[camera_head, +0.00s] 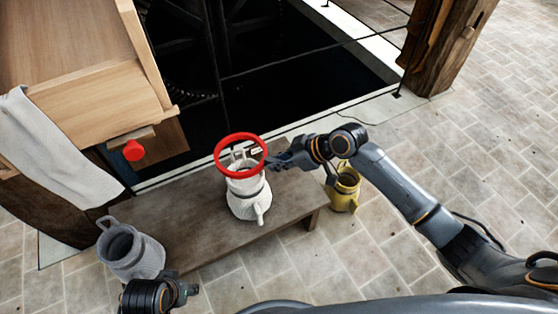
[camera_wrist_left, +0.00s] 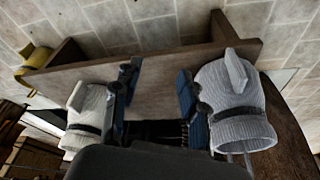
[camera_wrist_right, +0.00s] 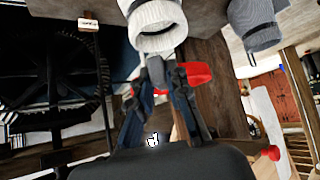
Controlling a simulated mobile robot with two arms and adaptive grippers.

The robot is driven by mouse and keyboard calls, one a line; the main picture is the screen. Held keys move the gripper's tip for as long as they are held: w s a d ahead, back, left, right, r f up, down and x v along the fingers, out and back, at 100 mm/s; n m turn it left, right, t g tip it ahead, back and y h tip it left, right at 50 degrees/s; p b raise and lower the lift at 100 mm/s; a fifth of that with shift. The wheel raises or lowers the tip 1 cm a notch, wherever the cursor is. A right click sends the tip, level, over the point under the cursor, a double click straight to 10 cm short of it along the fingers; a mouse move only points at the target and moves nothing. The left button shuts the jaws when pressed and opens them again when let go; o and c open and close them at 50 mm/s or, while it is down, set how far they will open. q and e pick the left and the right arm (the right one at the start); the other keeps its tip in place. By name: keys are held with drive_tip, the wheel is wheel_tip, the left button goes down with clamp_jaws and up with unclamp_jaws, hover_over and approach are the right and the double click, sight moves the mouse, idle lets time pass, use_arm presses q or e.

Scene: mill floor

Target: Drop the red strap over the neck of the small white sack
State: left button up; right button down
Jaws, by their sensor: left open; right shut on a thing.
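The red strap (camera_head: 219,168) is a stiff round ring. My right gripper (camera_head: 270,159) is shut on its right side and holds it roughly level. The small white sack (camera_head: 249,203) stands upright on the bench, with a dark band round its neck. In the head view the ring overlaps the sack's top, which shows through it. In the right wrist view the strap (camera_wrist_right: 199,75) appears apart from the sack's open mouth (camera_wrist_right: 158,38), above it. My left gripper (camera_head: 183,293) is open and empty; in the left wrist view its fingers (camera_wrist_left: 157,88) have bare bench between them.
The wooden bench (camera_head: 195,232) carries the white sack. A grey sack (camera_head: 130,252) stands at its left end, near my left gripper. A yellow sack (camera_head: 345,190) stands beyond the right end. A wooden cabinet with a red knob (camera_head: 133,150) and a dark pit lie behind.

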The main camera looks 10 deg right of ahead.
drive_tip(key=shift+f, duration=0.15)
drive_tip(key=shift+f+b, duration=0.25)
drive_tip(key=shift+b, duration=0.15)
drive_tip(key=shift+f+b, duration=0.3)
drive_tip(key=shift+b, duration=0.05)
drive_tip(key=shift+f+b, duration=0.4)
use_arm(q)
drive_tip(key=v, duration=0.7)
drive_tip(key=shift+r, duration=0.3)
drive_tip(key=shift+a+r, duration=0.1)
drive_tip(key=shift+r, duration=0.15)
drive_tip(key=shift+w+f, duration=0.15)
drive_tip(key=shift+f, duration=0.25)
drive_tip(key=shift+f, duration=0.1)
